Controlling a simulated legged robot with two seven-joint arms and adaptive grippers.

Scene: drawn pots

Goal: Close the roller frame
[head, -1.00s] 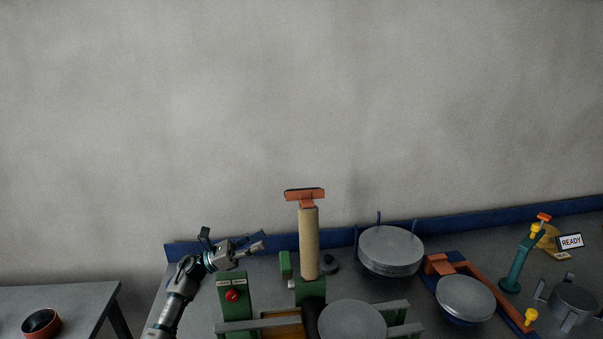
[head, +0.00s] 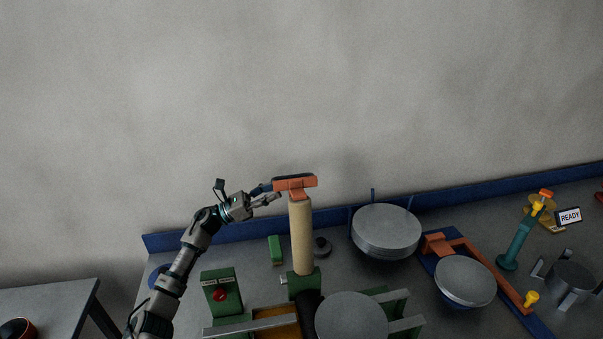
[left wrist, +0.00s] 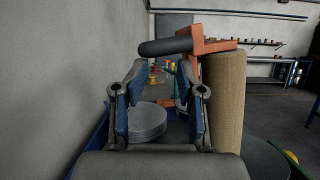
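The roller frame stands upright at the middle of the bench: a beige post (head: 301,235) on a green base (head: 304,283), topped by an orange crosspiece (head: 295,184) with a dark grip. In the left wrist view the dark grip (left wrist: 166,46) sticks out from the orange head (left wrist: 208,40), above and beyond my fingers, and the beige post (left wrist: 224,105) stands to their right. My left gripper (head: 268,194) is beside the orange head, on its left. Its fingers are apart, with nothing seen between them in the left wrist view (left wrist: 160,85). My right gripper is out of view.
A green box with a red button (head: 221,295) stands front left of the post. A large grey disc (head: 351,320) lies in front. Stacked grey plates (head: 386,230) and a blue-orange fixture with a round plate (head: 465,281) are at right. A wall rises behind the bench.

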